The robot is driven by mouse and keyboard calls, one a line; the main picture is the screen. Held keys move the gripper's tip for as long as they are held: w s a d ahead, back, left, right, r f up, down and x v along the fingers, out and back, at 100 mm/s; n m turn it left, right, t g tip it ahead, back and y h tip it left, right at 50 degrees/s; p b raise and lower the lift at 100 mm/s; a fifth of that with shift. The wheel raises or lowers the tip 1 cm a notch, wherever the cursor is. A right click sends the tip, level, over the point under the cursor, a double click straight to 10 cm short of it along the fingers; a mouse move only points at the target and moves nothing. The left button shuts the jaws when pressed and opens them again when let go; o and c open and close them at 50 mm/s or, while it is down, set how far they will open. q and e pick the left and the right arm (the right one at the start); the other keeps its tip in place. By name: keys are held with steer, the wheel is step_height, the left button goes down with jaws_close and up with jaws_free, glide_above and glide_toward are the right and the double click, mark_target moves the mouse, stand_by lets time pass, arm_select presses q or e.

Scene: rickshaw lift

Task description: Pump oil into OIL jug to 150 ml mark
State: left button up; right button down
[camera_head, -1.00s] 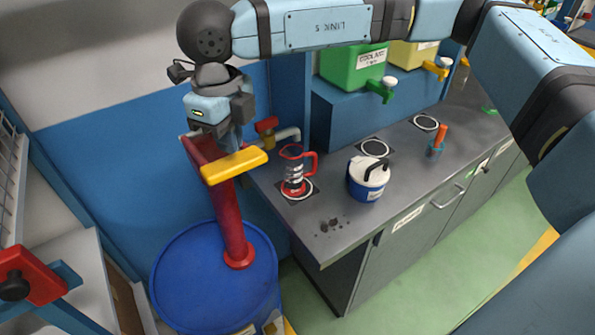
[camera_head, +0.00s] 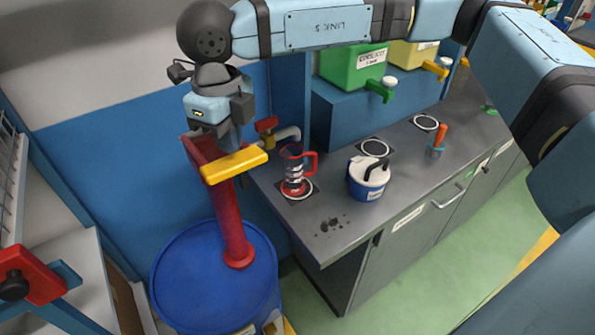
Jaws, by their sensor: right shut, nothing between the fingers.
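A clear jug (camera_head: 295,172) with a red rim, handle and base stands on a ringed spot on the grey bench, below a pipe spout (camera_head: 287,134). Its fill level is too small to read. A red hand pump (camera_head: 230,215) with a yellow handle (camera_head: 234,165) rises from a blue drum (camera_head: 190,290). My right gripper (camera_head: 232,145) is shut, pointing down just above the yellow handle; its fingertips are partly hidden and I cannot tell whether they touch it. My left gripper is not in view.
Green (camera_head: 352,70) and yellow (camera_head: 412,55) containers with taps stand behind. Dark spots (camera_head: 330,225) mark the bench's front. Green floor (camera_head: 430,265) is clear.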

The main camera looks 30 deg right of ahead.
mark_target(233, 160)
steer(key=shift+f+b, duration=1.8)
steer(key=shift+f, duration=0.25)
steer(key=shift+f+b, duration=1.6)
steer(key=shift+f, duration=0.05)
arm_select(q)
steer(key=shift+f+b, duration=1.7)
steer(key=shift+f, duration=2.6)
arm_select(e)
step_height(233, 160, up, 7)
steer(key=p, duration=0.4)
steer(key=shift+f, duration=0.1)
steer(key=shift+r, duration=0.4)
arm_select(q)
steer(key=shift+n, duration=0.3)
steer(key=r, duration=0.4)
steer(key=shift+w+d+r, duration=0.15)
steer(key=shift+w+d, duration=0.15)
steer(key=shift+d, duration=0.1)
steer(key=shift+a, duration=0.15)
